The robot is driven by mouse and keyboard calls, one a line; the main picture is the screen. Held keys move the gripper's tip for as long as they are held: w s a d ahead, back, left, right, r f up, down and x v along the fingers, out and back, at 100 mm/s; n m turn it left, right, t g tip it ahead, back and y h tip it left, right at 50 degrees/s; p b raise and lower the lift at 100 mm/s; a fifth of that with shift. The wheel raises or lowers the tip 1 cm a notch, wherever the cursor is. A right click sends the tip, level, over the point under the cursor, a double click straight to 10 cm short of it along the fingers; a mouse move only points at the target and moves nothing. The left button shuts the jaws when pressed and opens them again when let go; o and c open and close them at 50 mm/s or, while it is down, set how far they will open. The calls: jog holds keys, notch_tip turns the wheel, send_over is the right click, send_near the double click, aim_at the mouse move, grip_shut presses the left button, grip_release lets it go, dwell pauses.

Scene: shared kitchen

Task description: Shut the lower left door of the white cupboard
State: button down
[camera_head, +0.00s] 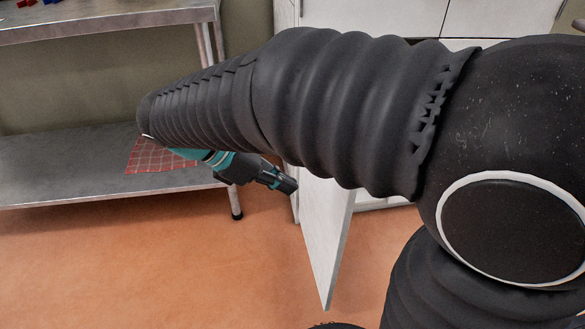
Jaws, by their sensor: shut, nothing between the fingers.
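The white cupboard (403,17) stands at the back, mostly hidden behind my arm. Its lower left door (327,225) stands open, swung out toward me, and shows as a white panel seen at a slant below my arm. The door's upper part is hidden by my arm. My gripper (290,186) is shut and empty, pointing right. Its tip is close to the left side of the door near the hinge edge; I cannot tell whether it touches.
A metal shelf unit (70,190) stands to the left, with a red checked cloth (150,157) on its lower shelf. The orange floor (170,265) is clear at the front left. A green-grey wall (90,80) is behind.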

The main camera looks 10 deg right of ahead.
aim_at(340, 201)
jog(key=shift+w+d+f+b, duration=0.1)
jog(key=shift+d+f+b, duration=0.1)
jog(key=shift+d+f, duration=0.9)
jog(key=shift+d+f+b, duration=0.25)
jog(key=shift+d+f, duration=0.2)
jog(key=shift+d, duration=1.35)
jog(key=shift+w+d+f+b, duration=0.1)
jog(key=shift+d+f+b, duration=0.1)
jog(key=shift+d+f, duration=0.9)
jog(key=shift+d+r, duration=0.35)
